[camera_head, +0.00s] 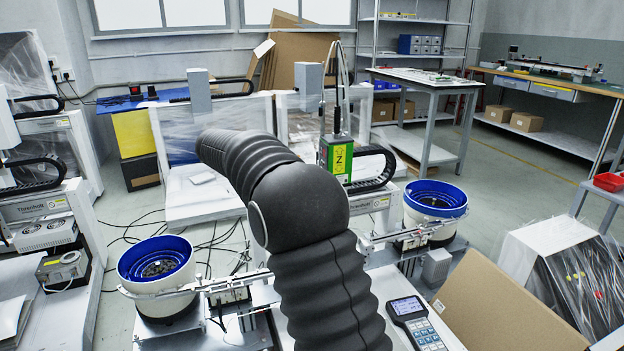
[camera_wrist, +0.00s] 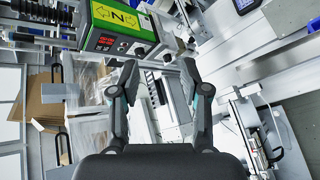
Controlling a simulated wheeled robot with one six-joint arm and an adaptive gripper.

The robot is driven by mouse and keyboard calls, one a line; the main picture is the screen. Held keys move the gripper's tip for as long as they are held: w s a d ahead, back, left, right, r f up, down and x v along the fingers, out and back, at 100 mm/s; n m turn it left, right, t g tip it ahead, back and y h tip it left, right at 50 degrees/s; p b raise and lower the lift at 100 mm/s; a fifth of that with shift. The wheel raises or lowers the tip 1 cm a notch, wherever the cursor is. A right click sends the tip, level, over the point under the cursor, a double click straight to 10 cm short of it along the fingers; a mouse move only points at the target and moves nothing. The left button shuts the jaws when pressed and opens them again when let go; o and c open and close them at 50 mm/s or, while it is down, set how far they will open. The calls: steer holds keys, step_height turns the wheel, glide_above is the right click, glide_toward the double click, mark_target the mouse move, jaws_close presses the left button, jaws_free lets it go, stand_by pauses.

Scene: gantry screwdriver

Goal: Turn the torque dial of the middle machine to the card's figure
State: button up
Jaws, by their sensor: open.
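The middle machine's green and yellow head (camera_head: 340,157) carries a "Z" label and stands behind my arm in the head view. In the wrist view the same head (camera_wrist: 122,18) is at the upper left, with a dark front panel bearing a small red display (camera_wrist: 105,41). The torque dial is too small to make out for certain, and its setting cannot be read. I cannot identify the card or its figure. My gripper (camera_wrist: 159,76) is open and empty, its fingers below and to the right of the head in that view. My arm hides the gripper in the head view.
Blue-rimmed bowls stand left (camera_head: 157,262) and right (camera_head: 436,200) of my arm. A keypad unit (camera_head: 415,322) and a cardboard sheet (camera_head: 510,300) are at the front right. Another machine (camera_head: 45,205) stands at left. A workbench (camera_head: 425,80) is behind.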

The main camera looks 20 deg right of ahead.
steer(key=w+a+f+n+h, duration=0.2)
steer(key=w+f+h, duration=0.15)
steer(key=w, duration=0.45)
steer(key=f+b+x, duration=0.1)
steer(key=x, duration=1.2)
steer(key=shift+w+f+y, duration=0.2)
steer(key=shift+w+y, duration=0.1)
steer(key=shift+y, duration=0.05)
jaws_close()
